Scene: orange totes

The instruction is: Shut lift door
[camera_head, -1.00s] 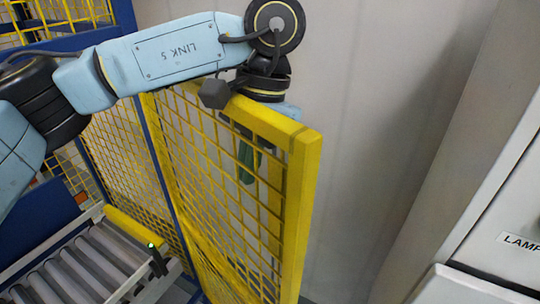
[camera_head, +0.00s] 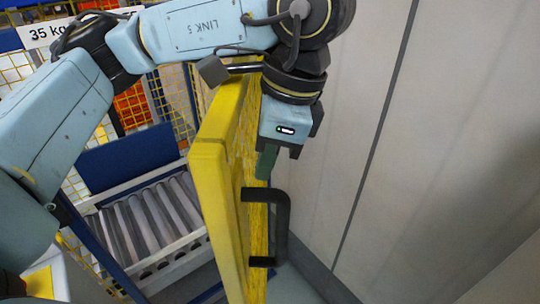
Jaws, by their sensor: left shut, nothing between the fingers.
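The lift door (camera_head: 211,185) is a yellow framed mesh panel. It stands open, seen nearly edge-on in the middle of the head view. A black handle (camera_head: 282,225) sticks out from its right face. My left arm reaches over the top of the door, and my left gripper (camera_head: 266,163) hangs down on the door's right side, just above the handle. Its greenish fingers are shut and hold nothing. I cannot tell whether they touch the door. My right gripper is not in view.
A roller conveyor (camera_head: 150,225) lies left of the door, with blue frame parts (camera_head: 125,160) and yellow mesh around it.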

